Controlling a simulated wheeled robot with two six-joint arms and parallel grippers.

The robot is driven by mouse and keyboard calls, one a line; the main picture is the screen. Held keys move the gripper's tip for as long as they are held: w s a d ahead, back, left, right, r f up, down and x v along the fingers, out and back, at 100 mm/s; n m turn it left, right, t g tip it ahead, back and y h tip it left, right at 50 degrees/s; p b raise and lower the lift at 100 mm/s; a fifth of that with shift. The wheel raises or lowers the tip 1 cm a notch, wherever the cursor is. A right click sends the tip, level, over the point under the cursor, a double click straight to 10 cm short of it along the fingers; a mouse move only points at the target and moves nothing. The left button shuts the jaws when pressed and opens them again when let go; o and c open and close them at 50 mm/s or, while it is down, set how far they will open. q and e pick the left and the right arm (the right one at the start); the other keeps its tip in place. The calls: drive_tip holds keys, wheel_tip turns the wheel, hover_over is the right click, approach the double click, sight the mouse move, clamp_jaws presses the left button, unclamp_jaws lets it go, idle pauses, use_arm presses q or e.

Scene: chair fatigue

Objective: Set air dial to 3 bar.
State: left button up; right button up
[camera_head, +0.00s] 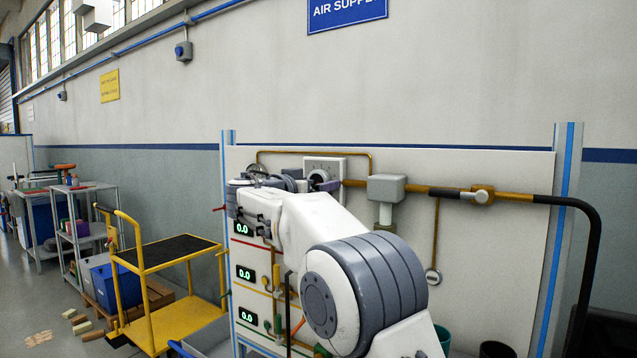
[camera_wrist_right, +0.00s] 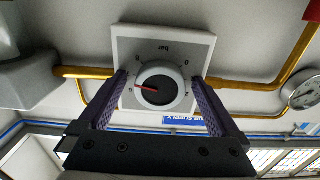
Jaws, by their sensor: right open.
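The air dial is a round knob on a square pale plate (camera_head: 338,164) on the panel, partly hidden by my right arm in the head view. In the right wrist view, which looks upside down, the dial knob (camera_wrist_right: 161,86) has a dark face, a pale rim and a red pointer towards the left of the picture. My left gripper is not in view.
Brass pipes (camera_head: 409,187) and a grey box (camera_head: 386,188) are beside the dial. A round gauge (camera_wrist_right: 302,90) shows in the wrist view. A yellow cart (camera_head: 165,255) stands at the left.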

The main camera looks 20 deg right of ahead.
drive_tip(key=shift+c, duration=0.3)
drive_tip(key=c, duration=1.3)
